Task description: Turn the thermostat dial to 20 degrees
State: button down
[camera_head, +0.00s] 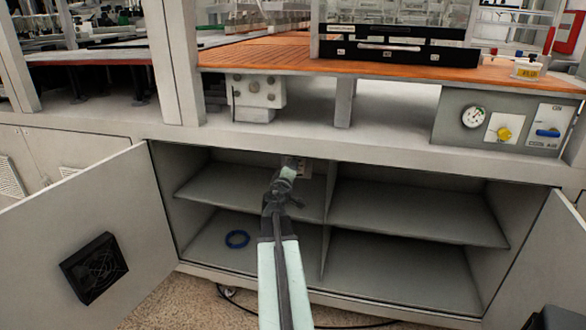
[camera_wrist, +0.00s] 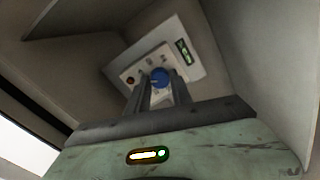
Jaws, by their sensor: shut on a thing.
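In the wrist view a blue dial (camera_wrist: 160,77) sits on a pale thermostat panel (camera_wrist: 136,73). The panel also carries a small red-brown part (camera_wrist: 130,81) and a small green display (camera_wrist: 184,51), whose reading is too small to tell. My gripper (camera_wrist: 161,84) reaches up to the dial and is shut on it, with a finger on either side. In the head view my gripper (camera_head: 290,170) is inside the open cabinet at its upper middle. It hides most of the thermostat panel (camera_head: 304,166) there, and the dial does not show.
Cabinet shelves (camera_head: 415,212) lie on both sides of a middle divider. Open doors stand at left (camera_head: 85,225) and right (camera_head: 545,265). A gauge panel (camera_head: 450,125) is above right.

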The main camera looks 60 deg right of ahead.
jog(key=shift+w+a+n+g+h, duration=0.1)
jog(key=shift+w+n+g+h, duration=0.1)
jog(key=shift+n, duration=3.4)
jog(key=shift+w+n+g+h, duration=0.1)
jog(key=shift+w+n+g, duration=0.1)
jog(key=shift+n, duration=3.4)
jog(key=c, duration=1.1)
grip_release()
jog(key=shift+c, duration=0.2)
jog(key=shift+s, duration=0.1)
jog(key=v, duration=0.7)
jog(key=shift+a, duration=0.4)
jog(key=shift+s, duration=0.1)
